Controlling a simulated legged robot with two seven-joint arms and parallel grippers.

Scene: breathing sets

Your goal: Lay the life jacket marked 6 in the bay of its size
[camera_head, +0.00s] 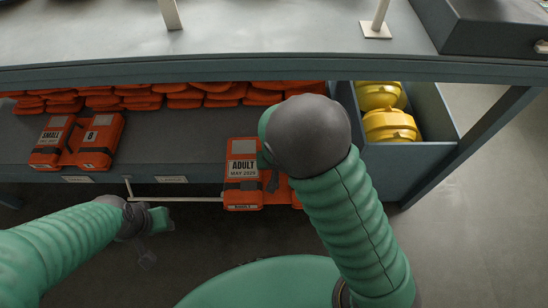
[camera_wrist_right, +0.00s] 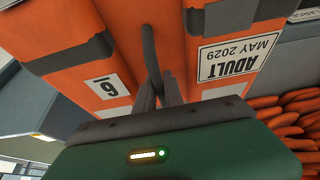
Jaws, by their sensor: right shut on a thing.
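The life jacket marked 6 (camera_head: 243,188) is orange, with a white label reading ADULT MAY 2029. In the right wrist view its ADULT label and the 6 patch (camera_wrist_right: 106,86) both show. My right gripper (camera_wrist_right: 158,85) is shut on this jacket at its middle, by the dark strap. In the head view my arm hides the jacket's right part, and the jacket overlaps the front edge of the shelf (camera_head: 200,150). My left gripper (camera_head: 160,219) hangs away from the jacket at lower left; its finger opening is unclear.
Another orange jacket (camera_head: 77,143), marked SMALL and 8, lies on the shelf at left. Stacked orange jackets (camera_head: 180,95) line the back. Small labels (camera_head: 172,180) on the front lip are unreadable. A grey bin (camera_head: 418,160) with yellow gear stands right. A counter (camera_head: 270,40) overhangs the shelf.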

